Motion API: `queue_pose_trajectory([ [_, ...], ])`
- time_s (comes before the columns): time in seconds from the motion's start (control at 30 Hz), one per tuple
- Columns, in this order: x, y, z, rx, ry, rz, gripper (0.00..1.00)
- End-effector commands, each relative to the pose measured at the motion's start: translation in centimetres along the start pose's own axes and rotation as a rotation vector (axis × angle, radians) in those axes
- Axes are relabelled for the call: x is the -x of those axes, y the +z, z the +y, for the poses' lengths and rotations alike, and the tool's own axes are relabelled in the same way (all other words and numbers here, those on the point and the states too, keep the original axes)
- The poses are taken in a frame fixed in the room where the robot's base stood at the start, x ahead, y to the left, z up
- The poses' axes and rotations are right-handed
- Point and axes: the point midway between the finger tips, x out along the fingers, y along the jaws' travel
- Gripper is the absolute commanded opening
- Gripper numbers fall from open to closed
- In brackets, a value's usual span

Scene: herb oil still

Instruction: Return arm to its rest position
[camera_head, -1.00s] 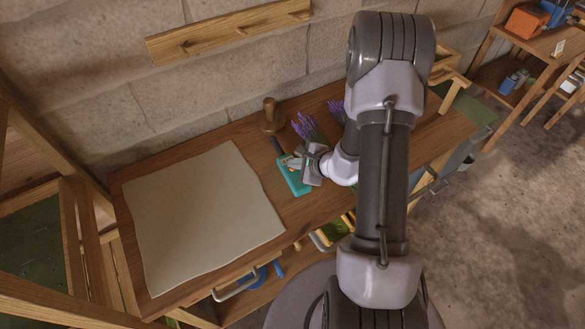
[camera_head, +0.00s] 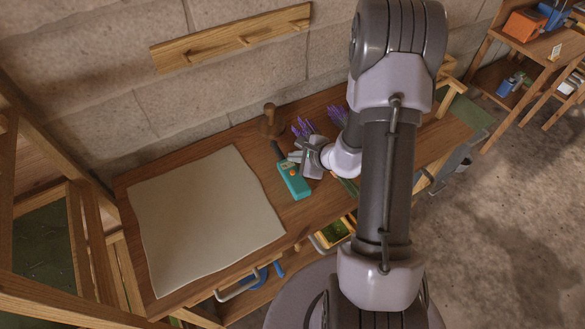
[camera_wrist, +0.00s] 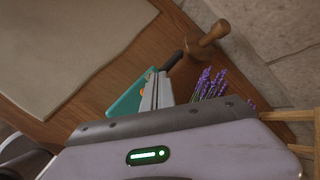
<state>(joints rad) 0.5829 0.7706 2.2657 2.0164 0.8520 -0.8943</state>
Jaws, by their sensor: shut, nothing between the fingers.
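My gripper (camera_head: 296,157) is at the end of my arm over the wooden workbench (camera_head: 300,215). Its fingers are shut and empty in the wrist view (camera_wrist: 157,90). A teal handheld device (camera_head: 294,181) with an orange button and a dark tip lies on the bench just beside and below the gripper. It also shows behind the fingers in the wrist view (camera_wrist: 128,102). Purple lavender sprigs (camera_head: 303,128) are behind the gripper, partly hidden by it and by my arm. My arm covers part of the bench's right side.
A pale cloth (camera_head: 205,220) covers the bench's left part. A wooden knobbed tool (camera_head: 269,121) stands near the wall, close to the gripper. A wooden peg rail (camera_head: 230,37) is on the block wall. Shelves (camera_head: 540,50) stand at the far right, with open floor before them.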

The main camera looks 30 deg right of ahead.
Motion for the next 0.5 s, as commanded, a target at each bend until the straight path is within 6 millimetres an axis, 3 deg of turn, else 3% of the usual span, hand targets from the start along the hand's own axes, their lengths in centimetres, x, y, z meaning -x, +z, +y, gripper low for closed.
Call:
queue_pose_trajectory([
  [0.1,1.09,0.78,-0.76,0.000,0.001,0.000,0.00],
  [0.5,0.99,0.93,-0.72,0.006,0.001,-0.005,0.00],
])
